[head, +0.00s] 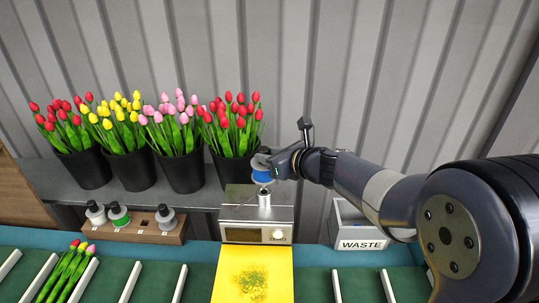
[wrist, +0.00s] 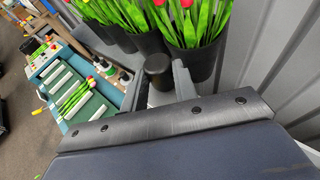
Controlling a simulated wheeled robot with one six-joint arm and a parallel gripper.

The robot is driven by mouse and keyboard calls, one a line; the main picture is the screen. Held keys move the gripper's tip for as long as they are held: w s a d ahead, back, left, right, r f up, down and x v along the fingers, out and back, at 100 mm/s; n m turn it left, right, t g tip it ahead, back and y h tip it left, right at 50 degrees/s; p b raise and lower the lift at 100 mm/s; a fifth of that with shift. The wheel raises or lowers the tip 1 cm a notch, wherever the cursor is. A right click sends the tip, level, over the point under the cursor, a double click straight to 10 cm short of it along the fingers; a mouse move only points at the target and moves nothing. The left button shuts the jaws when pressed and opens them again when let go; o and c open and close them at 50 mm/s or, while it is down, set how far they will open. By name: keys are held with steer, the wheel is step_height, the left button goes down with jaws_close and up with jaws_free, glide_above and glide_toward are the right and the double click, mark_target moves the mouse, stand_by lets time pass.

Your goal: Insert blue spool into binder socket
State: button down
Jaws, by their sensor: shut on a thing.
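The blue spool (head: 263,176) hangs under my gripper (head: 264,160), which is shut on it. The binder (head: 238,212) is a silver box with a small dial on its front. Its socket (head: 264,199) looks like an upright metal cylinder on top. The spool appears just above the socket, with a small gap below it in the head view; exact alignment is hard to tell. In the wrist view, a dark cylindrical knob (wrist: 157,72), apparently the spool's top, stands beside a grey finger (wrist: 184,82). The blue part and the socket are hidden there.
A wooden rack (head: 135,231) at left holds several spools with dark knobs. Black buckets of tulips (head: 127,168) stand behind. A white WASTE bin (head: 361,244) is right of the binder. A yellow sheet (head: 228,280) lies in front. A tulip bunch (head: 70,272) lies between white dividers.

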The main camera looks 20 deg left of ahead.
steer(key=shift+f+b, duration=2.3)
steer(key=c, duration=1)
jaws_free()
steer(key=shift+c, duration=0.2)
steer(key=shift+r, duration=0.15)
steer(key=shift+r+p, duration=2.25)
steer(key=shift+r, duration=0.15)
